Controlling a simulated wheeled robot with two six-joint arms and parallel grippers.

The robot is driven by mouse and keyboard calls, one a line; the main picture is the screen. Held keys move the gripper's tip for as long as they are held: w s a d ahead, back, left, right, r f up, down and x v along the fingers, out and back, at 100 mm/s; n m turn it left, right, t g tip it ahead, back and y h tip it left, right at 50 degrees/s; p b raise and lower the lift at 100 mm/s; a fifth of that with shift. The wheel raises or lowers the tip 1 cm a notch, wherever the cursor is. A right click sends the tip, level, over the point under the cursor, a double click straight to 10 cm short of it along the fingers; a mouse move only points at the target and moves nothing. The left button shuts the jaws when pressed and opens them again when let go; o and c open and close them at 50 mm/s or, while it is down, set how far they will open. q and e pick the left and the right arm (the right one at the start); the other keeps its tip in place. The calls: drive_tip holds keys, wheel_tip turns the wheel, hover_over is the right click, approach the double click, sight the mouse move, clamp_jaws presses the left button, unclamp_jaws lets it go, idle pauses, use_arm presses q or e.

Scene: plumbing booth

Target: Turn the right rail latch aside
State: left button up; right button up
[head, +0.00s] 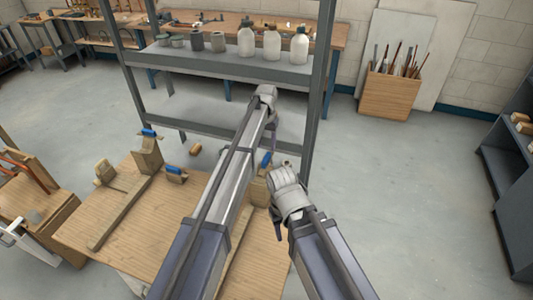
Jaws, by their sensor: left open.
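A wooden bench top (105,200) carries a left rail (122,212) and a right rail (238,268), partly hidden by my left arm. A blue-handled piece (266,160) on a wooden block at the right rail's far end looks like the right rail latch. My right wrist (288,185) is just right of the block. The right fingers are not clear, and I cannot tell whether they touch anything.
Other blue-topped pieces stand at the left rail's end (148,133) and mid-bench (174,171). A grey shelf (225,66) with bottles and its uprights stand close behind my arms. A wooden crate of tools (390,95) is at back right.

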sight(266, 158)
use_arm(q)
drive_tip(key=shift+w+r, duration=0.1)
drive_tip(key=shift+w, duration=0.45)
drive_tip(key=shift+s+f, duration=0.1)
drive_tip(key=shift+f, duration=0.1)
wheel_tip(266, 158, down, 8)
drive_tip(key=b, duration=0.8)
drive_tip(key=shift+r, duration=0.25)
drive_tip(key=shift+c, duration=0.2)
clamp_jaws()
